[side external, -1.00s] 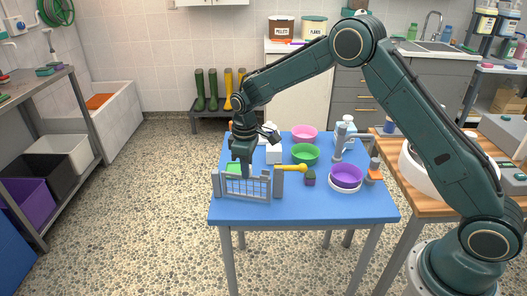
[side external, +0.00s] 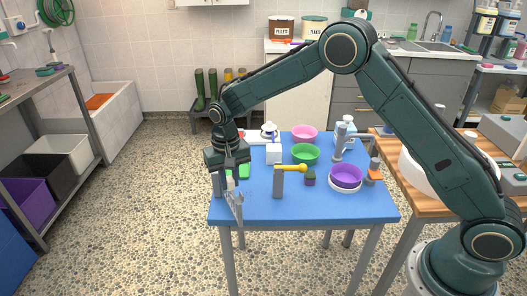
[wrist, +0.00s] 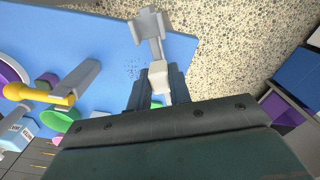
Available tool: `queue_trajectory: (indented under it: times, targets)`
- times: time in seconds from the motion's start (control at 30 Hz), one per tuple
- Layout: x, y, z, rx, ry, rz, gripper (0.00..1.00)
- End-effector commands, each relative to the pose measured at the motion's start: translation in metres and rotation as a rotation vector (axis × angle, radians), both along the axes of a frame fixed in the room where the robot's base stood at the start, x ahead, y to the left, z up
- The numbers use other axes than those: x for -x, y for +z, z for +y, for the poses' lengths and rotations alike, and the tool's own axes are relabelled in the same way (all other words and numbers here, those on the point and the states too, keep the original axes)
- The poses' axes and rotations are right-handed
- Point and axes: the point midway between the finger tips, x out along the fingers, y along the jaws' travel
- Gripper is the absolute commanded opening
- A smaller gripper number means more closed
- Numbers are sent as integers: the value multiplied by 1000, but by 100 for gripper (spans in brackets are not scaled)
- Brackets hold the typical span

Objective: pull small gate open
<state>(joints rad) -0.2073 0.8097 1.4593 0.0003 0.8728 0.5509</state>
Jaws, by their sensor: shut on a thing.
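The small grey gate (side external: 235,207) stands swung out toward the table's near left edge, almost edge-on in the side view. The latch post (side external: 278,183) with its yellow latch arm (side external: 293,168) stands apart to the right; the wrist view shows this yellow arm (wrist: 40,94) at the left. My gripper (side external: 230,176) is over the gate's upper part. In the wrist view my gripper (wrist: 158,92) is shut on a pale grey part of the gate (wrist: 158,75). The hinge side is largely hidden by my gripper.
The blue table (side external: 300,208) is clear at the front right of the latch post. Green (side external: 305,153), pink (side external: 304,133) and purple (side external: 347,175) bowls, a white box (side external: 274,153) and a small purple block (side external: 310,180) stand behind or right of it.

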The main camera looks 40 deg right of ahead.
Motion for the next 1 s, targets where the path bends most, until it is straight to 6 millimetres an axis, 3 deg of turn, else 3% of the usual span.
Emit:
queue_trajectory:
  times: [0.5, 1.0]
  targets:
    - [-16, 1, 26, -1, -379, -2, 0]
    - [-20, 1, 30, -1, -443, -3, 0]
